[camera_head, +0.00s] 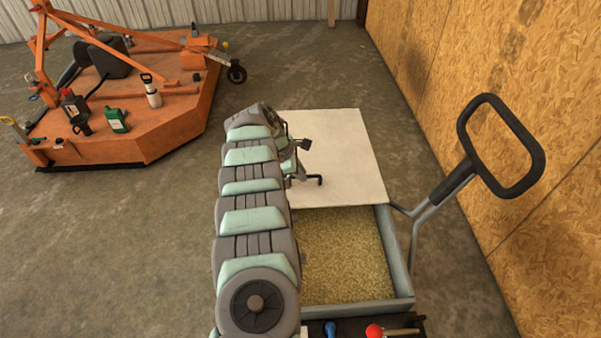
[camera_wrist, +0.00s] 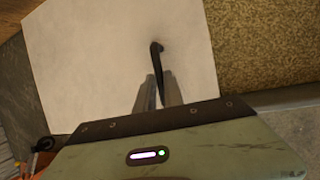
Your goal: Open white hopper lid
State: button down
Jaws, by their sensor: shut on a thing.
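The white hopper lid (camera_head: 345,140) is a flat pale panel over the far part of the hopper. It also fills the upper left of the wrist view (camera_wrist: 90,60). The near part of the hopper (camera_head: 399,262) is uncovered and shows golden grain. A thin black bent handle (camera_head: 315,180) stands at the lid's left side in the head view. In the wrist view my gripper (camera_wrist: 160,92) is shut on this handle (camera_wrist: 156,55), whose hooked tip sticks out beyond the fingers. My arm hides the hopper's left side in the head view.
A black loop push handle (camera_head: 500,145) rises right of the hopper, near a wooden board wall (camera_head: 480,60). A red knob (camera_head: 374,331) and a blue item sit at the near edge. An orange implement (camera_head: 130,135) carrying bottles stands at the far left. Concrete floor between is clear.

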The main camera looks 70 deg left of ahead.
dwell(0.3)
jog(key=c, duration=1.5)
grip_release()
jog(key=shift+o, duration=0.2)
jog(key=p+v, duration=0.4)
jog(key=v, duration=0.6)
jog(key=shift+s+r, duration=0.2)
jog(key=shift+r, duration=0.2)
